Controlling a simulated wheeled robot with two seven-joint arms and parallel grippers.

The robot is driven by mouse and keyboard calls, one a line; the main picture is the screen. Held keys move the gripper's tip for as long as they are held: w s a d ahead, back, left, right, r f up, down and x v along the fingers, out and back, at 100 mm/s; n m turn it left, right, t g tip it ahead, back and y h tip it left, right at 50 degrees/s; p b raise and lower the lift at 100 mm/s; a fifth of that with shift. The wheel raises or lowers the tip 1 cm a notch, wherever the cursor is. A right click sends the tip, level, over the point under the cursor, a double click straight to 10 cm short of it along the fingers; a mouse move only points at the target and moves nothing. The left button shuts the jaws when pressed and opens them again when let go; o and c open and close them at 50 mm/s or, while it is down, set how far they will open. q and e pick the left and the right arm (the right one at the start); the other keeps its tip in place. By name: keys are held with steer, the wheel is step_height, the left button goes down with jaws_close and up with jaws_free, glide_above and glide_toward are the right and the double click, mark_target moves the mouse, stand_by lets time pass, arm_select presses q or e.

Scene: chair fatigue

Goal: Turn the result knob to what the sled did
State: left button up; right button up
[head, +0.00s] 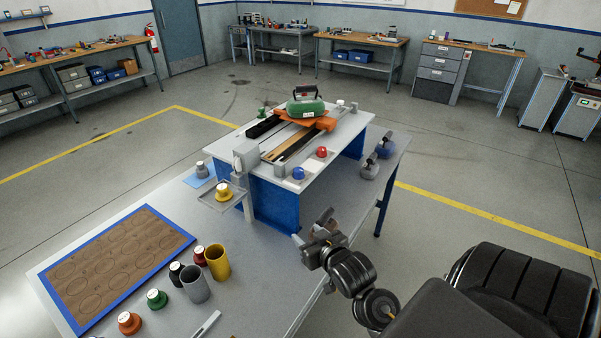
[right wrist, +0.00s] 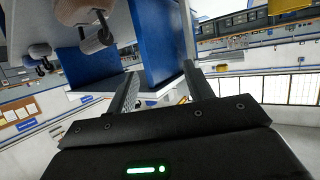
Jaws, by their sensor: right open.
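An orange sled (head: 305,119) carrying a green cylinder with a black handle (head: 306,106) sits toward the far end of the rail bench (head: 345,130). Blue (head: 298,173) and red (head: 322,152) round controls stand on the bench's near right edge; I cannot tell whether either is the result knob, nor read any markings. My right gripper (head: 313,228) is open and empty, in front of and below that edge, apart from it. In the right wrist view, its two fingers (right wrist: 160,88) are spread, with a blue bench panel (right wrist: 150,40) beyond. My left gripper is not in view.
Grey handled weights (head: 369,167) stand right of the bench. A small tray with a yellow weight (head: 223,191) hangs at its left. A brown board with a blue border (head: 120,262), cups (head: 217,262) and several coloured weights occupy the table's left part.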

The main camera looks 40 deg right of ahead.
mark_target(301, 173)
steer(key=w+d+r+m+t+h, duration=0.2)
steer(key=w+d+r+t, duration=0.15)
steer(key=d+r, duration=0.4)
steer(key=w+p, duration=0.1)
steer(key=w, duration=0.2)
steer(key=w+r+p, duration=0.1)
steer(key=w, duration=0.2)
steer(key=w+p, duration=0.1)
steer(key=w, duration=0.2)
steer(key=shift+d+r, duration=0.2)
steer(key=shift+d, duration=0.15)
steer(key=shift+w+d+f+p, duration=0.15)
steer(key=shift+w+p, duration=0.25)
steer(key=shift+w, duration=0.2)
steer(key=c, duration=1)
steer(key=shift+t, duration=0.25)
